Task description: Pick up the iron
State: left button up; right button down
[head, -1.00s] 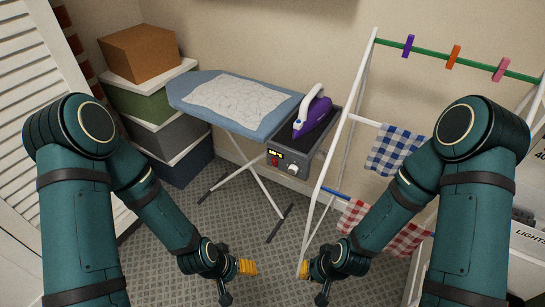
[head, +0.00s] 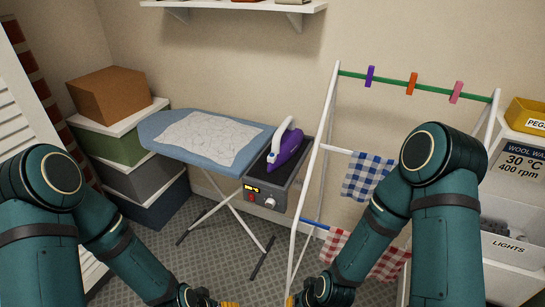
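The iron (head: 286,148) is purple with a white handle. It rests on the dark top of a grey station (head: 270,187) with a small lit display, at the right end of the blue ironing board (head: 171,133). A white patterned cloth (head: 211,137) lies on the board. My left gripper (head: 230,304) and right gripper (head: 290,301) are at the bottom edge of the head view, low and in front of the board, well apart from the iron. Their orange tips are partly cut off, so their opening does not show clearly.
A white drying rack (head: 313,178) stands just right of the iron, with a blue checked cloth (head: 366,177) and a red checked cloth (head: 349,251). Stacked boxes (head: 141,178) are at the left. A shelf unit (head: 513,215) is at the right. A wall shelf (head: 232,5) is above.

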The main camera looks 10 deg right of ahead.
aim_at(287, 139)
jog(key=z, duration=0.6)
jog(key=j+z, duration=0.15)
jog(key=z, duration=0.3)
jog(key=i+j+z, duration=0.1)
jog(key=j+z, duration=0.15)
jog(key=z, duration=0.15)
jog(key=j+z, duration=0.15)
jog(key=z, duration=0.3)
jog(key=j+z, duration=0.3)
jog(key=j, duration=0.2)
jog(key=k+j+z, duration=0.15)
jog(key=j+z, duration=0.15)
jog(key=j, duration=0.15)
